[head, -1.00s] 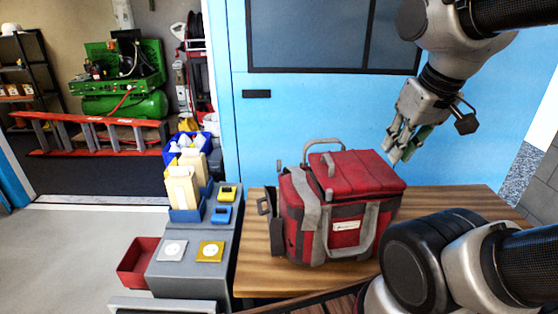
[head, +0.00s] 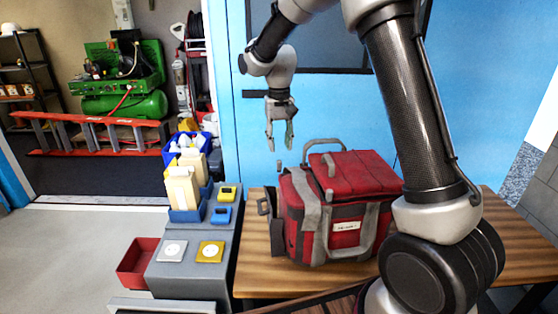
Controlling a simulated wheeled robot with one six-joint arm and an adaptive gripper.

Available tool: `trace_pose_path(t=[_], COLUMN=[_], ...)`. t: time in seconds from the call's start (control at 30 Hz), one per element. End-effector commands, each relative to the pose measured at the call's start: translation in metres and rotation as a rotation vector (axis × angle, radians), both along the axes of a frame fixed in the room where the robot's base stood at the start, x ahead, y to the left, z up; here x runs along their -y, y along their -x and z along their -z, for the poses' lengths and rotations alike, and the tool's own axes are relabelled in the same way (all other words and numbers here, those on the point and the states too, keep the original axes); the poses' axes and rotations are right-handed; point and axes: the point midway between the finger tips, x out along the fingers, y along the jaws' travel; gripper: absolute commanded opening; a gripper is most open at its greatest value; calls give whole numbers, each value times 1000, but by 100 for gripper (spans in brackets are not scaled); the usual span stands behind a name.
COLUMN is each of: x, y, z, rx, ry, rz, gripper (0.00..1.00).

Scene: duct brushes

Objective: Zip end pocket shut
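A red and grey tool bag (head: 345,185) stands upright on a wooden table (head: 262,272). Its red lid lies over the top and a grey carry handle rises at the back. The bag's left end has a dark flap or pocket (head: 276,226) standing out from it, with a small dark loop beside it. The zip itself is too small to make out. My gripper (head: 280,148) hangs fingers down above and behind the bag's left end, clear of it. Its fingers are apart, with nothing between them.
A grey bench (head: 190,277) left of the table holds a blue bin (head: 187,214), blue and yellow boxes and wall plates. A red bin (head: 139,261) sits beside it. A blue wall (head: 240,130) with a dark window stands behind. The table's left strip is bare.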

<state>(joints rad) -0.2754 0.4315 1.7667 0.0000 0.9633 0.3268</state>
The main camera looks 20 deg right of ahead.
Motion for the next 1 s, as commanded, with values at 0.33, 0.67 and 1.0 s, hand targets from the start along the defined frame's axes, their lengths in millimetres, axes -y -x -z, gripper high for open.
trace_pose_path(t=[0.33, 0.67, 1.0], x=[-1, -1, -1], y=[-4, -5, -5], z=[27, 68, 70], rx=[16, 19, 20], ry=[-4, -4, -4], rz=[80, 79, 78], gripper=[37, 37, 28])
